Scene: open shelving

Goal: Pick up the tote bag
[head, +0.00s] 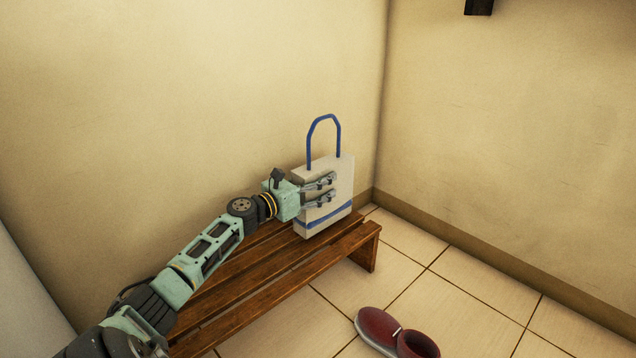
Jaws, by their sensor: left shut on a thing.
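The tote bag (342,178) is white with a blue band near its base and a tall blue handle loop. It stands upright at the far end of a wooden bench, near the wall. My left gripper (328,190) is at the bag's body, its fingers across the side that faces me, and it is shut on the bag. Whether the bag's base touches the slats or is slightly above them, I cannot tell. My right gripper is not in view.
The wooden bench (262,296) runs along the left wall, with nothing else seen on it. A dark bracket (479,6) is high on the right wall. The floor (450,300) right of the bench is otherwise clear.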

